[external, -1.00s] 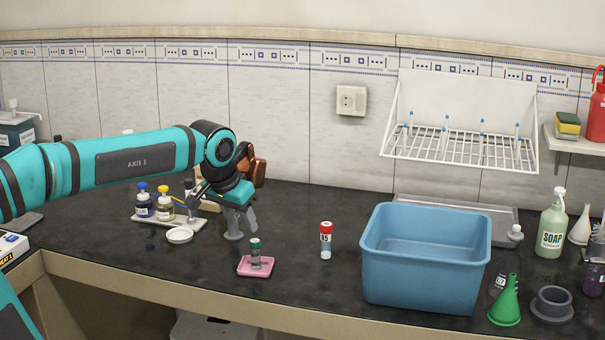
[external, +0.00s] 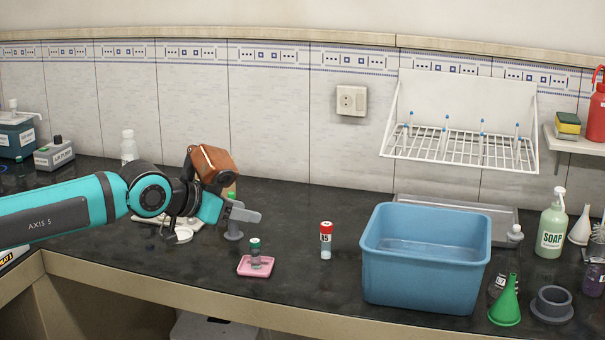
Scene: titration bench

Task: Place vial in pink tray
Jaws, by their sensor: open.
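A small clear vial with a dark green cap (external: 255,255) stands upright in the pink tray (external: 243,268) near the middle of the bench. Another vial with a red cap and a white label (external: 326,240) stands on the bench to the right of the tray. My gripper (external: 252,213) is above and behind the tray, pointing to the right. It is open and holds nothing. It is apart from both vials.
A large blue basin (external: 420,285) stands to the right of the red-capped vial. A white dish (external: 182,236) lies to the left. A green funnel (external: 505,302) and a soap bottle (external: 551,228) are at the far right.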

